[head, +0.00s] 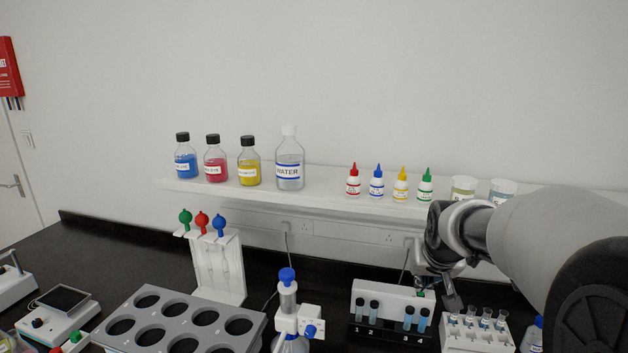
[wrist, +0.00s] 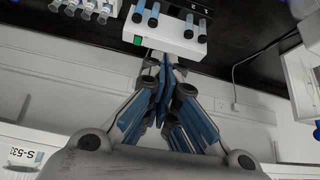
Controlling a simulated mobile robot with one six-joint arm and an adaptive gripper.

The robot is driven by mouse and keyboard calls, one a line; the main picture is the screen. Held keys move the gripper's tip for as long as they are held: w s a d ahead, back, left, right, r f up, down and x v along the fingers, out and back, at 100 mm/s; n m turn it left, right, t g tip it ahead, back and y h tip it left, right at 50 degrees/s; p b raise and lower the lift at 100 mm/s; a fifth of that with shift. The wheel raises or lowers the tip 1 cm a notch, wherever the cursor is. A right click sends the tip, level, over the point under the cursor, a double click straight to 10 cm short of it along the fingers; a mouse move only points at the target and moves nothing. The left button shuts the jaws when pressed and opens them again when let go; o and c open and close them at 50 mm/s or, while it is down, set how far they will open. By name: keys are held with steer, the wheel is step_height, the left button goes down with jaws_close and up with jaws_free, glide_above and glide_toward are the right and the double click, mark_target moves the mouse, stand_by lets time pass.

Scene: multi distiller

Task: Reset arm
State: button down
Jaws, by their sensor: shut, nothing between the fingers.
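My arm comes in from the right in the head view. My gripper (head: 440,284) hangs over the black bench, just behind and above the right end of a white block device (head: 372,294). In the wrist view my gripper (wrist: 164,66) has its blue-grey fingers together with nothing between them. The white device (wrist: 165,38) with blue-filled vials shows just beyond the fingertips, inverted in that view. I cannot tell whether the fingertips touch it. The arm hides part of the shelf's right end.
A rack of small vials (head: 478,332) stands right of the gripper. A bottle-top dispenser (head: 288,310), pipette stand (head: 222,262) and grey holed rack (head: 130,312) stand to the left. The wall shelf (head: 330,196) carries several bottles. Open air lies above the bench at centre.

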steer(key=s+a, duration=0.3)
steer(key=s, duration=0.7)
steer(key=s+a+n+g+y, duration=0.1)
steer(key=s+a, duration=0.2)
steer(key=s, duration=0.8)
steer(key=s+a+n+g, duration=0.1)
steer(key=s+a, duration=0.3)
steer(key=s, duration=0.7)
steer(key=shift+s+f, duration=0.2)
steer(key=shift+f, duration=0.1)
